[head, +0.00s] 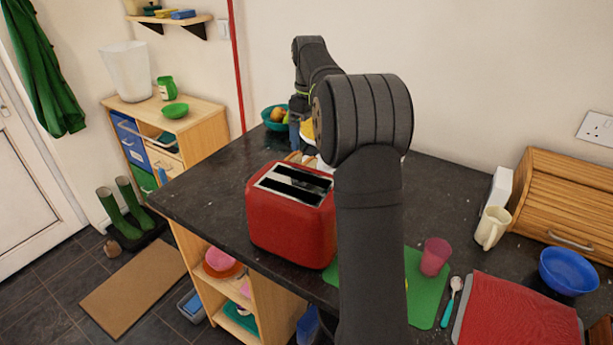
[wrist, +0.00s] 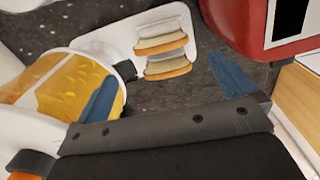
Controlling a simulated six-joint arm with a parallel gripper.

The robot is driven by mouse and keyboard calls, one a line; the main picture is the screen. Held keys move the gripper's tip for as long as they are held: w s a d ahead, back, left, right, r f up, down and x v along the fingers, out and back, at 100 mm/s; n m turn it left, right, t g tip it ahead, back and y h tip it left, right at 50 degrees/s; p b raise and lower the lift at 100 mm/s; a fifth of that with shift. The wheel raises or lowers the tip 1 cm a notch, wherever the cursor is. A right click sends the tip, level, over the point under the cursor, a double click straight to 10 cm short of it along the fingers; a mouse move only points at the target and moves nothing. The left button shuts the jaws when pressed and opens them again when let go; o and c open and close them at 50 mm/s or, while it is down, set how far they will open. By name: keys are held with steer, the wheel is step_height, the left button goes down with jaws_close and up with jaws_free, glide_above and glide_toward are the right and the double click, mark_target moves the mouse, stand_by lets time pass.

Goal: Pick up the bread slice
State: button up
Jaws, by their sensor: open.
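My gripper (wrist: 165,70) is open, with a blue finger on either side of the nearer slice and nothing visibly held. The fingers look apart from the bread; the height gap cannot be told. In the head view my arm hides most of the gripper and the bread.
A red toaster (head: 290,215) stands close by, also at the wrist view's upper right (wrist: 245,20). A white container with yellow contents (wrist: 75,85) is near the left finger. A green mat (head: 425,285), pink cup (head: 435,257) and blue bowl (head: 568,272) lie to the right.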

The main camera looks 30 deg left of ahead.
mark_target(308, 160)
step_height(308, 160, down, 9)
steer(key=shift+f, duration=0.2)
steer(key=f, duration=0.5)
steer(key=shift+w+a, duration=0.1)
steer(key=shift+a, duration=0.3)
steer(key=c, duration=0.7)
